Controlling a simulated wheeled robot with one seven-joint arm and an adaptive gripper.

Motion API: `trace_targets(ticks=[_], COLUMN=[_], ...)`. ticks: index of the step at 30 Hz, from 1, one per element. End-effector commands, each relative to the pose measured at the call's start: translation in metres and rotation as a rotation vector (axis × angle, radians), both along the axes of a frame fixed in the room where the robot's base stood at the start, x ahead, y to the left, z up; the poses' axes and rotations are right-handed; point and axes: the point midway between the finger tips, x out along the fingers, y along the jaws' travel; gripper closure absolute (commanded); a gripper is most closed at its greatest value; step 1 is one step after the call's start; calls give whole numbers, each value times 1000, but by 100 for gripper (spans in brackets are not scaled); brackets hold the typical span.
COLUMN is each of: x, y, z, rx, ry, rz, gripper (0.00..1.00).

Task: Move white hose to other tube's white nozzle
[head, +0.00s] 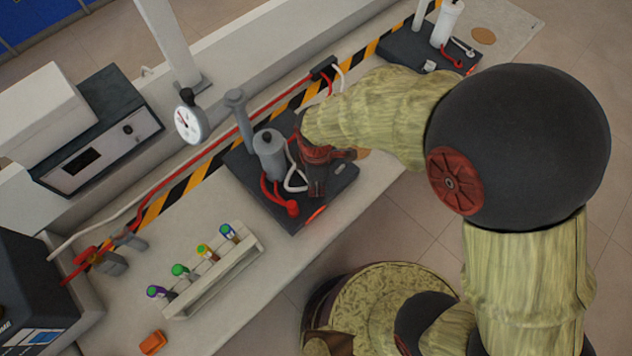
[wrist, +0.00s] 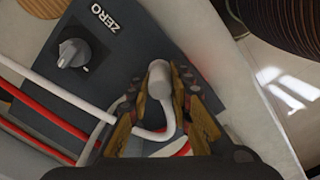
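The white hose (head: 294,182) loops beside a grey cylinder (head: 269,150) on the near dark base (head: 240,172). In the wrist view the white hose (wrist: 150,135) bends up to a pale end piece (wrist: 160,82). My gripper (head: 316,188) points down over the base's right side. In the wrist view its fingers (wrist: 162,95) stand on both sides of the end piece; whether they press on it is unclear. The other tube, a white cylinder (head: 447,22), stands on a second dark base (head: 410,45) at the upper right.
A red hose (head: 272,195) runs beside the white one. A rack (head: 215,278) with several capped vials stands at the front left. A round gauge (head: 190,122) and a striped strip (head: 180,192) lie behind. A dial (wrist: 72,52) marked ZERO shows in the wrist view.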

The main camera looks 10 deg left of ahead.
Motion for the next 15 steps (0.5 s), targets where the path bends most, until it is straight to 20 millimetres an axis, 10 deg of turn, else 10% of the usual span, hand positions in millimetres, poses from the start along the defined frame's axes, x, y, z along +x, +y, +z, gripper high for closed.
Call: trace_targets(ticks=[15], x=[0], y=[0], z=[0], rx=[0], ry=[-1], rz=[0], gripper=[59])
